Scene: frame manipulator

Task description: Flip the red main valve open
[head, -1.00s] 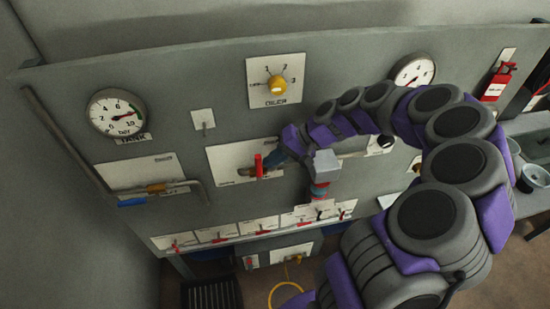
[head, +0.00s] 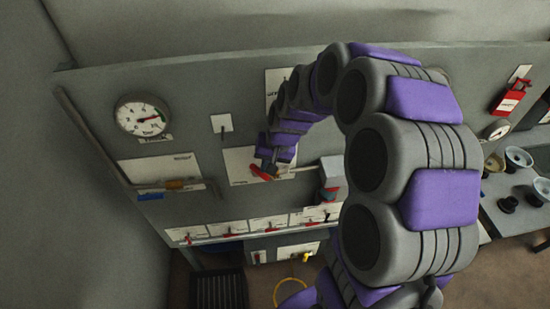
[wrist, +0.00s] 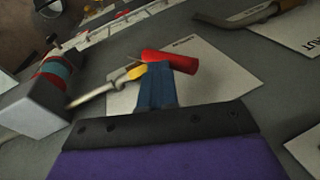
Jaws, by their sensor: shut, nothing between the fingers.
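The red main valve handle (head: 261,172) sits on a white plate (head: 240,166) in the middle of the grey panel. In the wrist view the red handle (wrist: 170,60) lies across the picture, beside a brass fitting on a pipe. My gripper (wrist: 156,68) has blue fingers and is shut with nothing between them. Its tips are at the red handle and cover part of it; I cannot tell whether they touch it. In the head view my gripper (head: 270,168) is small and partly hidden beside the handle.
A grey box with a red and teal part (head: 331,178) is right of the plate. Several small red valves line the bottom.

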